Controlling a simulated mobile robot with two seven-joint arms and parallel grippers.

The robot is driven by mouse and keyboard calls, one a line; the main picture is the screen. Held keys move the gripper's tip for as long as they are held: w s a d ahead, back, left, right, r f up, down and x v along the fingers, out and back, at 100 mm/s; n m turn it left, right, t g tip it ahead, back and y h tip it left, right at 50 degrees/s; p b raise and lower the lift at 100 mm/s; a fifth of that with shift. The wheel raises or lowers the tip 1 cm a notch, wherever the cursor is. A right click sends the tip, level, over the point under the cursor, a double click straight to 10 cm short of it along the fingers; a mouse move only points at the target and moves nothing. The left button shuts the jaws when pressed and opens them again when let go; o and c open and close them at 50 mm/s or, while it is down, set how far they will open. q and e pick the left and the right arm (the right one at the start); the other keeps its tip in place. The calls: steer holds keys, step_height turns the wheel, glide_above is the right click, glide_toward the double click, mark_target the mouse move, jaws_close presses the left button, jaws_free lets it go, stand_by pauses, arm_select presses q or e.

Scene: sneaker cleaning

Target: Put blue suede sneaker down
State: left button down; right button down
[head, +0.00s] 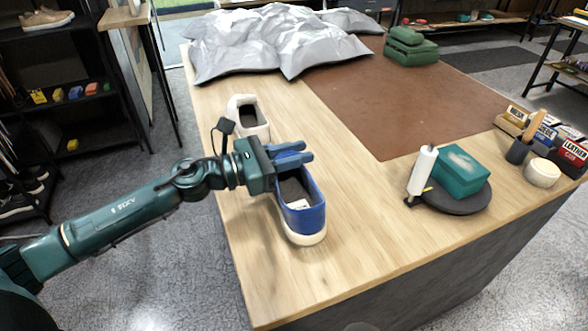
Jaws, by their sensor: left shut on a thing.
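The blue suede sneaker (306,222) has a blue upper, a dark opening and a cream sole. It is at the left part of the wooden table (345,250), toe toward the table's front edge. My left gripper (296,156) reaches in from the left and is shut on the sneaker at its heel end. The fingers hide part of the heel. I cannot tell whether the sole touches the tabletop. My right gripper is not in view.
A white shoe (248,117) stands just behind the blue sneaker. A brown mat (430,95), crumpled grey sheet (270,40) and green folded cloths (410,47) lie farther back. The front tabletop is clear.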

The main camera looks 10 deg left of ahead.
mark_target(292, 188)
arm_select(q)
step_height(292, 188, down, 4)
steer(key=shift+r, duration=0.1)
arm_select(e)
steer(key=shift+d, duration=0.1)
arm_select(q)
steer(key=c, duration=1.2)
jaws_free()
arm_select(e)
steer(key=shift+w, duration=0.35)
arm_select(q)
steer(key=shift+s+a+b, duration=0.2)
steer(key=shift+a+b, duration=0.1)
steer(key=shift+b, duration=0.1)
steer(key=b+v, duration=0.4)
steer(key=v, duration=0.7)
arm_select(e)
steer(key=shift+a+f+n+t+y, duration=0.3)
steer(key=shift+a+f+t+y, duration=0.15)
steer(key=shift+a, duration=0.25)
